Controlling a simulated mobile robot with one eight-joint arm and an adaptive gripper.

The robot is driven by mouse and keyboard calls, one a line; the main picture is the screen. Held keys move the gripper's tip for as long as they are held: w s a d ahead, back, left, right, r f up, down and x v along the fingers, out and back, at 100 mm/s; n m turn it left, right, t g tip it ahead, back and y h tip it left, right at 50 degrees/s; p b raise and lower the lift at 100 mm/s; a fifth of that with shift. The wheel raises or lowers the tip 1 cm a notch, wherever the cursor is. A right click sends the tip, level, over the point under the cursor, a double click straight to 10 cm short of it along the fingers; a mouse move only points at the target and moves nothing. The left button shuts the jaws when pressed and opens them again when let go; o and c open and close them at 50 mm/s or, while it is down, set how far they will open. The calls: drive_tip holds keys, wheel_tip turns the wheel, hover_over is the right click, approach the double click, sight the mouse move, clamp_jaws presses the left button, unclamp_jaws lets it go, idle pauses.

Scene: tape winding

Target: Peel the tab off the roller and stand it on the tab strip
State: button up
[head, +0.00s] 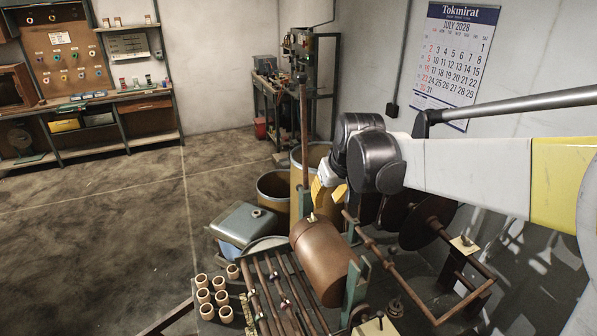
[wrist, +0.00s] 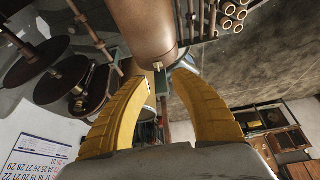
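The roller (head: 322,258) is a large copper-brown cylinder on a green-posted frame in the head view. It fills the top centre of the wrist view (wrist: 145,25). A small pale yellowish tab (head: 312,218) sticks up at the roller's far end. In the wrist view the tab (wrist: 158,66) shows at the roller's edge, between and a little beyond my fingertips. My gripper (wrist: 153,80) has two yellow curved fingers, spread apart with nothing between their pads. In the head view my gripper (head: 326,195) hangs just beyond the roller's far end. I cannot pick out the tab strip with certainty.
Rods on a rack (head: 285,295) and several tan spools (head: 220,297) lie left of the roller. A brown crank bar (head: 425,312) and dark discs (head: 428,222) stand to the right. Bins (head: 273,190) and a grey-blue container (head: 243,224) are behind. Open floor lies left.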

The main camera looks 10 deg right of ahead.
approach(313, 217)
drive_tip(key=shift+n+g, duration=0.3)
drive_tip(key=shift+g, duration=0.1)
drive_tip(key=x, duration=0.3)
drive_tip(key=w+x, duration=0.1)
drive_tip(key=x, duration=0.5)
drive_tip(key=shift+w+b, duration=0.35)
drive_tip(key=shift+b, duration=0.05)
clamp_jaws()
drive_tip(key=shift+r, duration=0.15)
drive_tip(key=shift+r+p, duration=1.3)
drive_tip(key=shift+r, duration=1.1)
